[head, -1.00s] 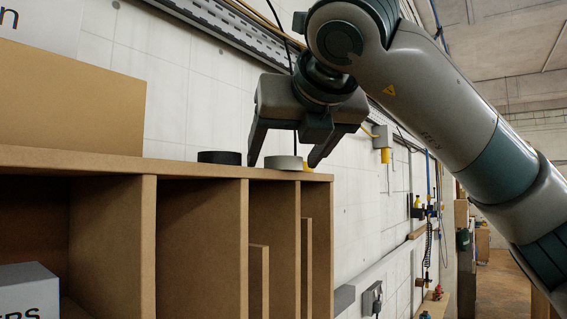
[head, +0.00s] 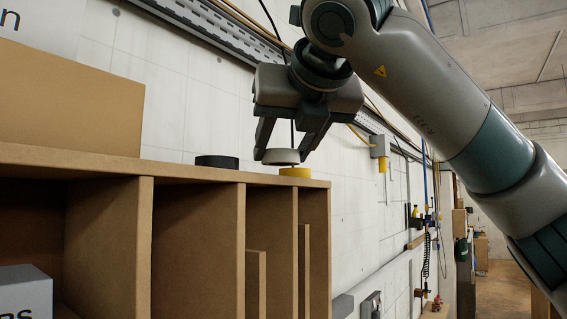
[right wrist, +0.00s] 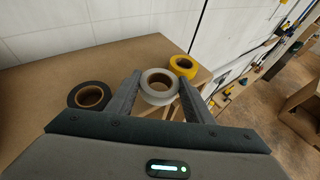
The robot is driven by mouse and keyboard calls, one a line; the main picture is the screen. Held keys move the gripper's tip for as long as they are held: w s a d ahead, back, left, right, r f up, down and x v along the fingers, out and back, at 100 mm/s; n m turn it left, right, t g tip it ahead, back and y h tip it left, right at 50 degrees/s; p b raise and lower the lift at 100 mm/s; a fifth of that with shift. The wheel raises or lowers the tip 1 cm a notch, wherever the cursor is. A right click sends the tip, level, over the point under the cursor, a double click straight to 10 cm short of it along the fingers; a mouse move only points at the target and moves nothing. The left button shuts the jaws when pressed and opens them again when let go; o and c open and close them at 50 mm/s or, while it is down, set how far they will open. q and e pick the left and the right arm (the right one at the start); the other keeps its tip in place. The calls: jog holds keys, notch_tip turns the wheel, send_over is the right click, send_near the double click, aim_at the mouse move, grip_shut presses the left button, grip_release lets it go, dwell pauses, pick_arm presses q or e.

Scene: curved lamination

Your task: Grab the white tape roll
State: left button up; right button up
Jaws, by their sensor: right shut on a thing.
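The white tape roll (head: 281,157) is between the fingers of my right gripper (head: 284,152), which is shut on it. In the head view the roll is raised above the top of the wooden shelf unit. The right wrist view shows the white roll (right wrist: 159,87) held between both fingertips (right wrist: 157,92), its brown core facing the camera. My left gripper does not show in either view.
A black tape roll (head: 217,161) lies on the shelf top (head: 190,173) to the left. A yellow tape roll (head: 296,172) lies near the right end, just below the white roll. A cardboard box (head: 70,100) stands further left.

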jog(key=shift+r+b, duration=0.5)
jog(key=shift+r, duration=0.45)
jog(key=s+d+r+b, duration=0.4)
jog(key=s+d+r, duration=0.2)
jog(key=d, duration=0.3)
jog(key=shift+s+d+r+b, duration=0.25)
jog(key=shift+d+r+b, duration=0.15)
jog(key=shift+r, duration=0.2)
